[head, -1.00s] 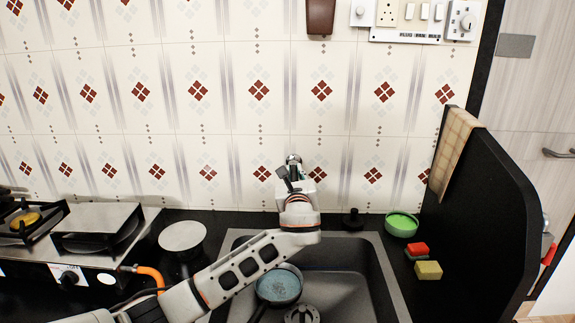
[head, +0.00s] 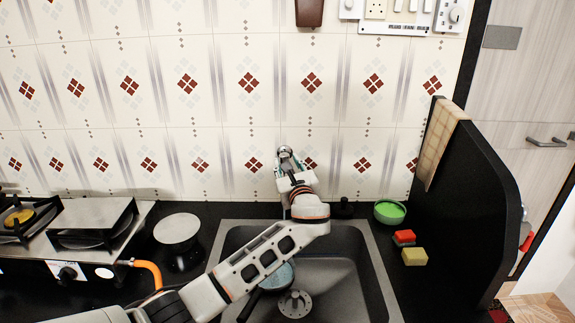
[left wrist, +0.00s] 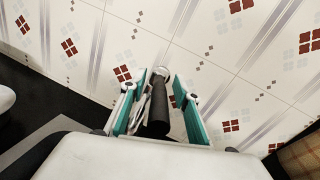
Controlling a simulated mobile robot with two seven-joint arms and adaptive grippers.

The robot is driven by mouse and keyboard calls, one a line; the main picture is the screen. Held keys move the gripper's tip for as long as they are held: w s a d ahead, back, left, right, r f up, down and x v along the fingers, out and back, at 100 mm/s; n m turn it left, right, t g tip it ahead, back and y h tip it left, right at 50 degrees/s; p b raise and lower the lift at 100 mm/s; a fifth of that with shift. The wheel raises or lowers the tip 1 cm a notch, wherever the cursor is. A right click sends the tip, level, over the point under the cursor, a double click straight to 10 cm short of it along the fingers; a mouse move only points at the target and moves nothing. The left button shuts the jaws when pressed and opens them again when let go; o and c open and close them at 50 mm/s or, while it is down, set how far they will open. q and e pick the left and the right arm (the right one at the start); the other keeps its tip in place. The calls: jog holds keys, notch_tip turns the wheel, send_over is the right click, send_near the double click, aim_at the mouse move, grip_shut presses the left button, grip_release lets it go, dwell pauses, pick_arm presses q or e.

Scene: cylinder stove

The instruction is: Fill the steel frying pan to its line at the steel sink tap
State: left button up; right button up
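The frying pan (head: 277,278) sits in the steel sink (head: 345,275), with a bluish-grey inside and a dark handle toward the front. My left arm hides part of it, and I cannot make out its line or a water level. My left gripper (head: 284,164) is at the back of the sink, by the wall, at the tap. The tap's steel end (head: 285,152) shows just past it. In the left wrist view, the two teal fingers (left wrist: 158,100) stand apart on either side of a dark cylinder (left wrist: 157,112), apparently part of the tap, with gaps visible. My right gripper is not in view.
A black partition (head: 465,200) bounds that side. The stove (head: 90,225) and a round pale lid or plate (head: 177,228) are at left.

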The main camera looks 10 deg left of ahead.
pick_arm(q)
jog(key=shift+f, duration=0.15)
jog(key=shift+s+d, duration=0.25)
jog(key=shift+s, duration=0.1)
jog(key=v, duration=1.1)
jog(key=shift+s, duration=0.15)
dwell(0.3)
